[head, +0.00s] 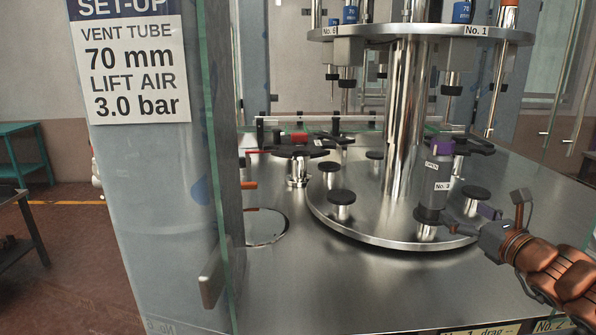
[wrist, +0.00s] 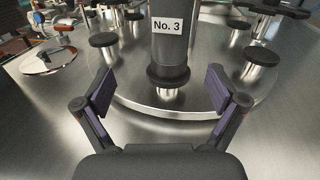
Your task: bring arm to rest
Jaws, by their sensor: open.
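My gripper (head: 468,214) is at the right in the head view, at the end of my copper-coloured arm. In the wrist view my gripper (wrist: 160,92) has its two purple-padded fingers spread wide, with nothing between the pads. Just ahead of it stands a dark grey cylinder labelled No. 3 (wrist: 171,50), upright on a black round pad. The same cylinder shows in the head view (head: 437,186), with a purple block and an OPEN label near its top. Whether a fingertip touches the cylinder cannot be told from the head view.
A round steel turntable (head: 350,224) carries several black-topped pedestals around a central column (head: 407,120). An upper disc (head: 420,33) with hanging nozzles is above. A glass edge and a grey post with a set-up sign (head: 135,70) stand left. The steel deck at front is clear.

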